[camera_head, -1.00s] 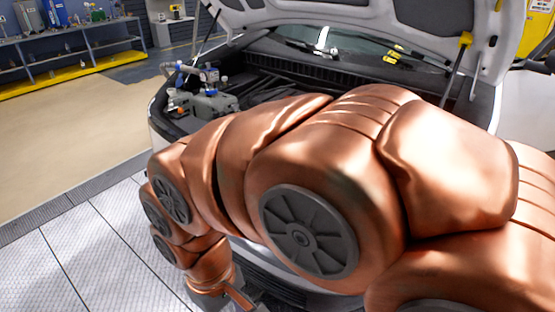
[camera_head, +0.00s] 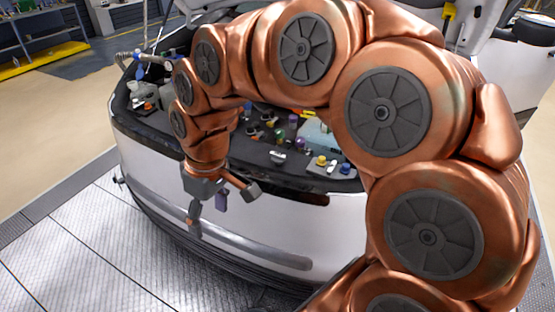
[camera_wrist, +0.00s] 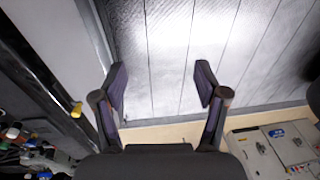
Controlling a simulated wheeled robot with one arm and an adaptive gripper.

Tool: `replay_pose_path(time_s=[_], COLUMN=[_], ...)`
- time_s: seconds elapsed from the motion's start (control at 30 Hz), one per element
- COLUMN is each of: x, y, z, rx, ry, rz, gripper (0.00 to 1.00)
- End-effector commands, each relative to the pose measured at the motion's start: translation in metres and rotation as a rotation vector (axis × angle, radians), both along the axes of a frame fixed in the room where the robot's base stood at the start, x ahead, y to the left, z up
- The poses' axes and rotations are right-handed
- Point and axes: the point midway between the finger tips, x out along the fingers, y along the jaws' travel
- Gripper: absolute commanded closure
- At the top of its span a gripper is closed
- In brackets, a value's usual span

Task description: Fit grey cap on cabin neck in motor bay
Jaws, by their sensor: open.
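My gripper (camera_head: 218,205) hangs open and empty just in front of the car's front edge. In the wrist view its two fingers (camera_wrist: 160,82) are spread with only floor between them. The motor bay (camera_head: 255,140) lies behind and right of it, partly hidden by my arm. Small coloured caps and necks stand there, including a yellow one (camera_head: 321,160) and a blue one (camera_head: 345,168). A small pale piece (camera_head: 277,156) lies near the front edge; I cannot tell if it is the grey cap. I cannot make out the cabin neck.
The white front bumper (camera_head: 270,218) is close beside my gripper. The raised hood (camera_head: 480,30) stands on a strut at the back. Metal floor plates (camera_head: 90,245) are clear at the left. In the wrist view grey boxes (camera_wrist: 285,145) show at the lower right.

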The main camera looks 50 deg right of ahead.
Motion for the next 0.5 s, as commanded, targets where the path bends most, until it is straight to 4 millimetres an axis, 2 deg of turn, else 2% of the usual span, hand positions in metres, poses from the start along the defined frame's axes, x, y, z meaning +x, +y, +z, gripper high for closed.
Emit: replay_pose_path(time_s=[0.03, 0.1, 0.17, 0.27, 0.3, 0.37, 0.4, 0.47, 0.5], x=[0.023, 0.050, 0.072, 0.103, 0.114, 0.127, 0.133, 0.139, 0.141], y=[-0.013, -0.034, -0.056, -0.099, -0.119, -0.152, -0.175, -0.209, -0.232], z=[0.002, 0.005, 0.006, 0.005, 0.003, -0.002, -0.007, -0.015, -0.021], rx=[0.023, 0.043, 0.058, 0.071, 0.072, 0.070, 0.068, 0.060, 0.052], ry=[-0.032, -0.081, -0.120, -0.185, -0.211, -0.243, -0.265, -0.291, -0.303], rz=[0.015, 0.041, 0.056, 0.066, 0.065, 0.059, 0.050, 0.037, 0.025], gripper=[0.27, 0.27, 0.27, 0.27, 0.27, 0.27, 0.27, 0.27, 0.27])
